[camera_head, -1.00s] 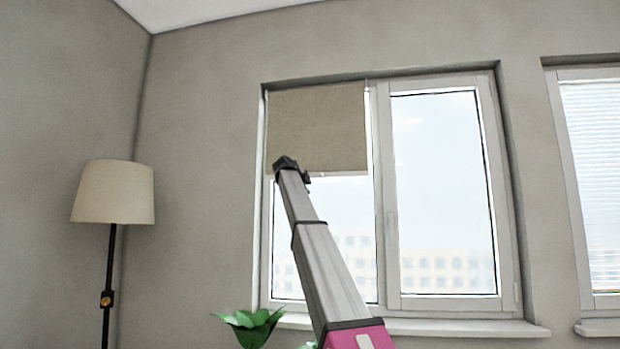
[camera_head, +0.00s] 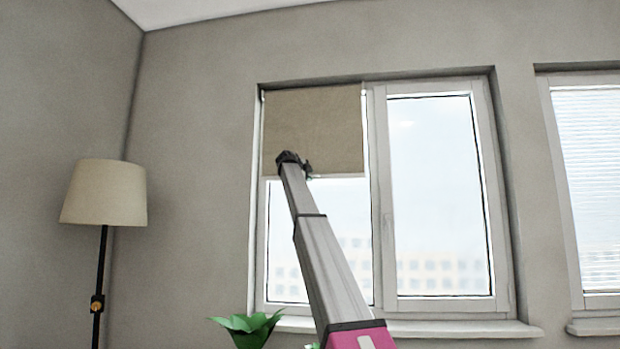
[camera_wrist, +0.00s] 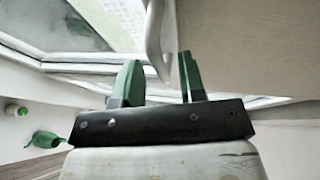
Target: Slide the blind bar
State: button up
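The beige roller blind (camera_head: 313,125) covers the upper part of the left window pane. Its pale bottom bar (camera_head: 340,176) runs along its lower edge. My gripper (camera_head: 294,161) is in front of the blind's lower part, left of its middle; its fingers are hard to make out there. In the wrist view my gripper (camera_wrist: 159,60) shows two green fingers apart. A pale, curved, handle-like piece (camera_wrist: 155,42) reaches to the gap between the fingertips. I cannot tell whether it touches them. The blind's fabric (camera_wrist: 250,45) fills the upper right of that view.
The right window pane (camera_head: 435,190) is bare. A floor lamp (camera_head: 105,192) stands at the left, and a green plant (camera_head: 245,328) sits below the window near the sill (camera_head: 440,328). Another window with a slatted blind (camera_head: 590,165) is at the far right.

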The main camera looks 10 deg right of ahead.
jog(key=shift+x, duration=0.85)
grip_shut()
notch_tip(320, 180, down, 20)
grip_release()
jog(key=shift+s+a, duration=0.1)
jog(key=shift+s, duration=0.05)
